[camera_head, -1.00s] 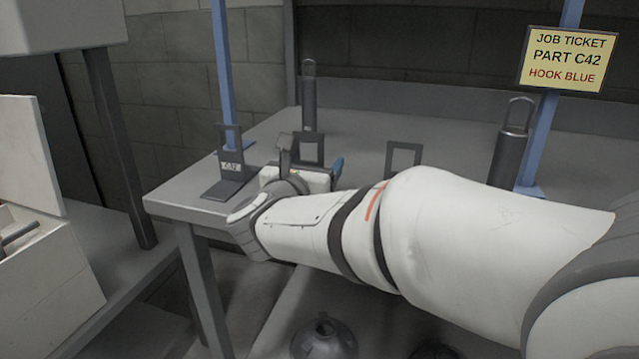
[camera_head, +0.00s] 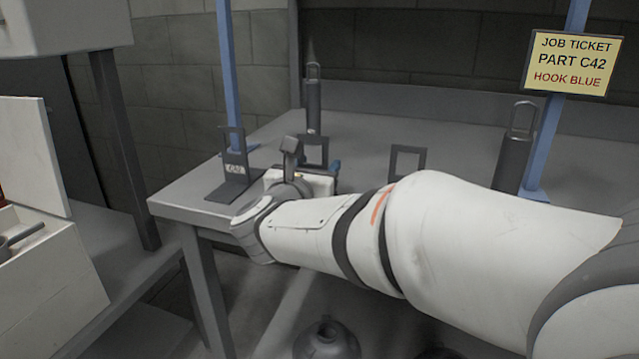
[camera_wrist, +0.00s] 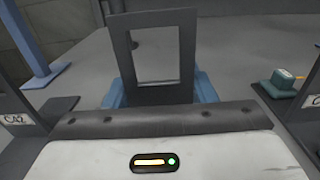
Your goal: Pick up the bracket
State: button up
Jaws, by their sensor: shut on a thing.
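A dark upright bracket with a square window stands in the middle of the wrist view (camera_wrist: 158,55). In the head view the same bracket (camera_head: 324,146) shows behind my gripper. My gripper (camera_wrist: 160,92) has its blue fingers on either side of the bracket's lower part and is shut on it. In the head view my gripper (camera_head: 312,170) is low over the table's left part, one blue fingertip showing. The held bracket's foot is hidden, so I cannot tell whether it touches the table. No label shows on its visible face.
Another bracket (camera_head: 235,168) with a label like C42 stands left, near the table edge (camera_head: 190,212); a third (camera_head: 407,148) stands right. Dark cylinders (camera_head: 313,105) (camera_head: 513,150) and blue posts (camera_head: 229,80) flank them. The job ticket (camera_head: 571,63) reads PART C42, HOOK BLUE.

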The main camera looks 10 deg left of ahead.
notch_tip(320, 180, up, 10)
jog(key=p, duration=0.3)
jog(key=shift+p, duration=0.35)
